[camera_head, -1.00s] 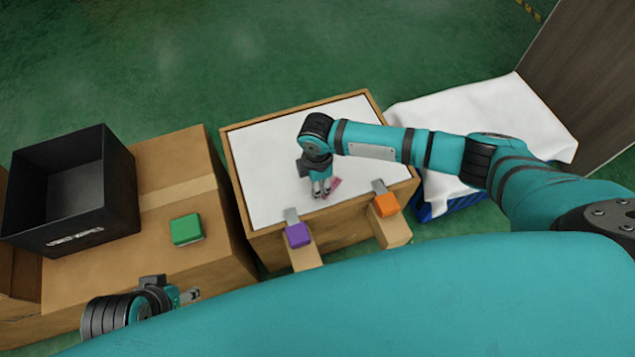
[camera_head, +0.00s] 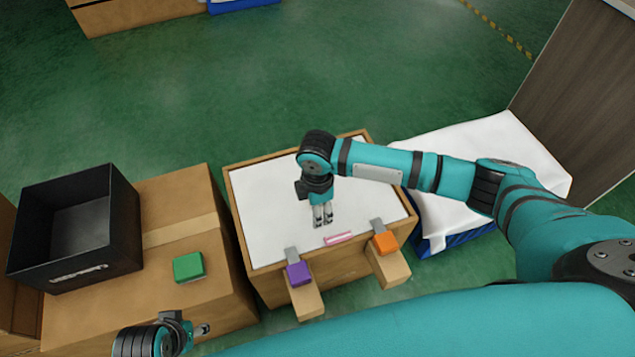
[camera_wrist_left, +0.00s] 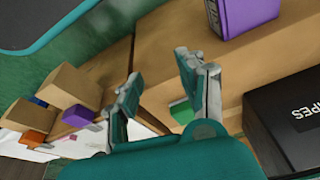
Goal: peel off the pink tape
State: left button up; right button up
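The pink tape (camera_head: 338,238) is a short strip near the front edge of the white-topped box (camera_head: 262,200), between a purple block (camera_head: 299,273) and an orange block (camera_head: 384,242). My right gripper (camera_head: 323,224) points down just behind the tape, apart from it in the picture. Its two fingers are close together with nothing visible between them; whether they are shut is unclear. My left gripper (camera_head: 203,330) is at the lower left, in front of the cardboard box. In the left wrist view its fingers (camera_wrist_left: 158,80) are apart with nothing between them.
A black open bin (camera_head: 75,230) and a green block (camera_head: 188,267) rest on the cardboard box (camera_head: 185,205) at left. The purple and orange blocks sit by wooden pieces at the front edge. A white-covered surface (camera_head: 480,160) and a brown panel (camera_head: 580,100) are at right.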

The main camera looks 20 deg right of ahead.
pick_arm(q)
notch_tip(320, 180, down, 9)
jog(key=p, duration=0.2)
jog(key=shift+s+g, duration=0.3)
jog(key=shift+s, duration=0.1)
pick_arm(e)
notch_tip(320, 180, up, 10)
jog(key=shift+f, duration=0.25)
